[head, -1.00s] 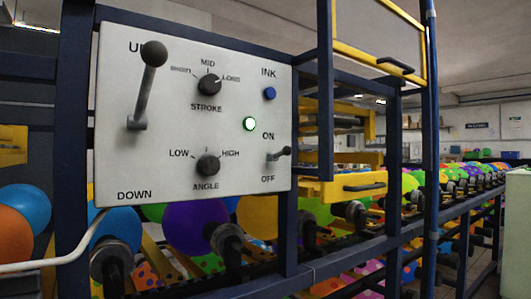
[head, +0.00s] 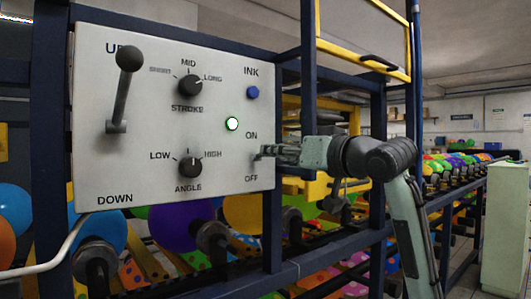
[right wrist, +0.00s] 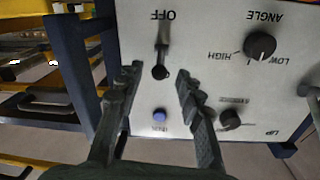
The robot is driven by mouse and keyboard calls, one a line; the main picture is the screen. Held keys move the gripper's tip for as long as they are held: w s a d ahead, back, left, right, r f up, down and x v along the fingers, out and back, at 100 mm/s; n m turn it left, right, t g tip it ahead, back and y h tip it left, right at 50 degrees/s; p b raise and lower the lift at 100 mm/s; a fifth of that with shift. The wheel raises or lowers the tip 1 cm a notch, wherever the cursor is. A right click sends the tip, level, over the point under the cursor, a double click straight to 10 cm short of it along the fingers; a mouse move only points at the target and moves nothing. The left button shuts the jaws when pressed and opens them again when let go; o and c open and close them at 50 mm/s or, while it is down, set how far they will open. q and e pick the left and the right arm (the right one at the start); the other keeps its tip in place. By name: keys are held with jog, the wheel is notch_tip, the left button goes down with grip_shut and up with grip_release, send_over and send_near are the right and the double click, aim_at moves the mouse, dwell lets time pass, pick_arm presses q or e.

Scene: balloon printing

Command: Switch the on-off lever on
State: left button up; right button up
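The on-off lever is a small dark lever on the white control panel (head: 222,150), between the ON and OFF labels. In the head view my right gripper (head: 264,151) reaches in from the right and mostly covers it. In the right wrist view, which shows the panel upside down, the lever's dark knob (right wrist: 160,72) sits between the two fingertips of my right gripper (right wrist: 158,71). The fingers are open, one on each side, with visible gaps to the knob. Its stem sticks out from the panel. My left gripper is not in view.
Blue frame posts (head: 308,75) stand right of the panel. Balloons (head: 172,227) lie below.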

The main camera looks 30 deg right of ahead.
jog(key=w, duration=0.5)
jog(key=shift+w+a+p, duration=0.1)
jog(key=shift+w+p, duration=0.15)
jog(key=shift+p, duration=0.15)
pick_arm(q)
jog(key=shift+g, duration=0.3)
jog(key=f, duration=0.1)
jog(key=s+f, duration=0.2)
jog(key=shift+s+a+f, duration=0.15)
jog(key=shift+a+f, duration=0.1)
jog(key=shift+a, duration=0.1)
pick_arm(e)
grip_shut()
